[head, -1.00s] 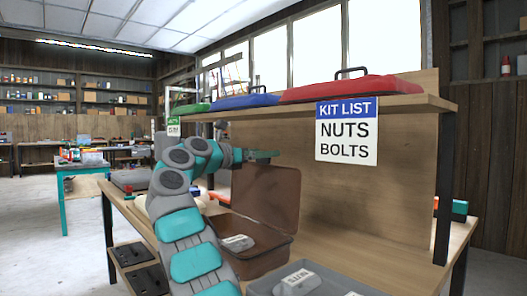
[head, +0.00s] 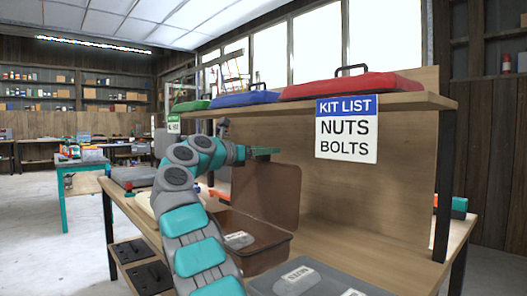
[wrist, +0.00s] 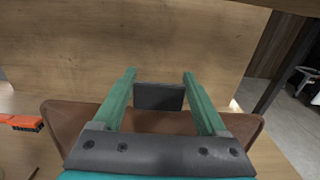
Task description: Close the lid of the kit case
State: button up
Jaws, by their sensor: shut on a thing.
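The brown kit case (head: 268,262) stands on the bench with its lid (head: 268,192) raised about upright at the back. A grey labelled packet (head: 238,240) lies inside the case. My gripper (head: 264,151) is at the top edge of the lid. In the wrist view my gripper (wrist: 159,97) has its green fingers on either side of a dark grey tab (wrist: 159,96) at the lid's edge, shut on it. The brown lid (wrist: 75,118) shows below and beside the fingers. My arm hides the left part of the case.
A grey tray (head: 330,282) with a packet labelled nuts (head: 297,278) is at the front right. A shelf (head: 415,104) above holds red (head: 350,87), blue (head: 245,98) and green (head: 190,105) lids. A kit list sign (head: 346,130) hangs from it. A wooden back panel (head: 370,205) stands behind the case.

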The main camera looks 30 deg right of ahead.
grip_shut()
jog(key=shift+a, duration=0.1)
